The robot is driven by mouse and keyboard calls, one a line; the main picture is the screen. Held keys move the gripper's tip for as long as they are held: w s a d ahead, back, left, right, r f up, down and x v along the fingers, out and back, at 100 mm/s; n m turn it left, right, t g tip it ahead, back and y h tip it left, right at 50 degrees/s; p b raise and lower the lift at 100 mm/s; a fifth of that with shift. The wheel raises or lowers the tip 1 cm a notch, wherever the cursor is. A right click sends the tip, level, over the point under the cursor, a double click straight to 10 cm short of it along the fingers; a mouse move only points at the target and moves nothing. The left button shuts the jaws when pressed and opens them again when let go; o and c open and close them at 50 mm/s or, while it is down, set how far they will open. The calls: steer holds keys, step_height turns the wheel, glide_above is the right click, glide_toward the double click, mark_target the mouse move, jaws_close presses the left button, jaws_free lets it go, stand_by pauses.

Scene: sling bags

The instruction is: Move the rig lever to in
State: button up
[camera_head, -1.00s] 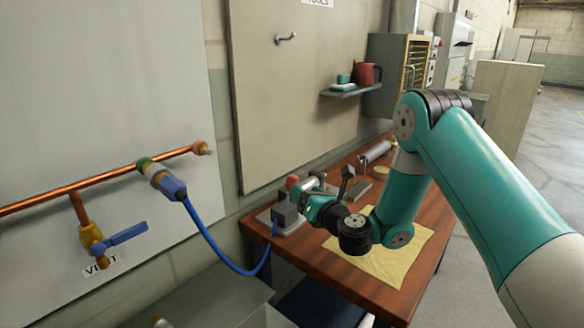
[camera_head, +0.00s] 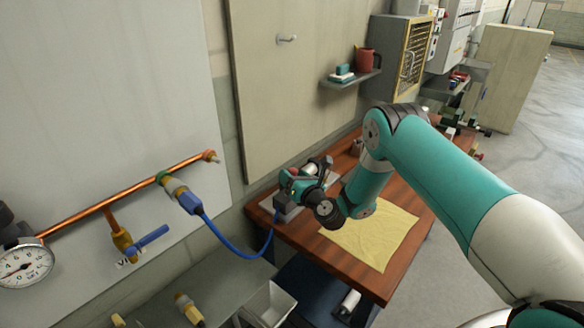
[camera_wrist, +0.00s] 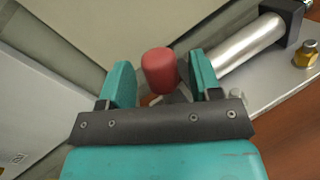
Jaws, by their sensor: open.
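The rig stands at the back left of the wooden bench, with a dark block (camera_head: 284,207) and a bright metal cylinder (camera_wrist: 240,52) on a metal plate (camera_wrist: 275,85). A red knob (camera_wrist: 158,70), apparently the top of the rig lever, stands up between the fingers of my gripper (camera_wrist: 160,82). The fingers are open on both sides of it, and I see no clear grip on it. The lever's lower part is mostly hidden. In the head view my gripper (camera_head: 303,186) is over the rig and covers much of it.
A yellow cloth (camera_head: 375,238) lies on the bench (camera_head: 330,267). A blue hose (camera_head: 228,246) runs from the copper wall pipe (camera_head: 120,197) to the rig. A brass nut (camera_wrist: 305,54) is on the rig plate.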

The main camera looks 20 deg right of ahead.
steer(key=shift+w, duration=0.55)
jaws_close()
steer(key=shift+a, duration=0.1)
